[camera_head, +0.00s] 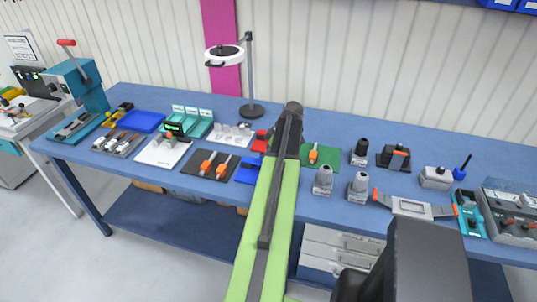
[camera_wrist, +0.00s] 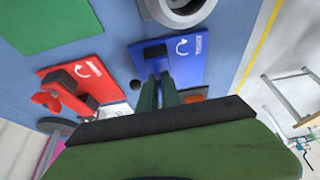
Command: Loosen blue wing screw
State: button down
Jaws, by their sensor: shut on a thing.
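The blue plate (camera_wrist: 192,48) with a white curved arrow lies on the bench in the wrist view. A dark block (camera_wrist: 155,51) sits on it. My gripper (camera_wrist: 160,80) reaches over this plate with its two dark green fingers close together, shut at the block's near side. The blue wing screw itself does not show clearly; it is hidden at the fingertips. The blue plate (camera_head: 247,171) also shows in the head view, partly covered by my arm, which hides my gripper there. A red plate (camera_wrist: 88,72) with a red wing screw (camera_wrist: 46,100) lies to the left.
A green mat (camera_wrist: 55,18) and a grey round-based part (camera_wrist: 178,10) lie close by. In the head view, a magnifier lamp (camera_head: 252,110) stands behind. A dark mat with orange-handled parts (camera_head: 192,173) lies left, and grey fixtures (camera_head: 323,182) stand right of my arm.

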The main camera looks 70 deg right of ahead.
jog(key=c, duration=1.6)
grip_release()
jog(key=shift+o, duration=0.2)
jog(key=p+v, duration=1.6)
jog(key=v, duration=0.1)
jog(key=shift+r, duration=0.2)
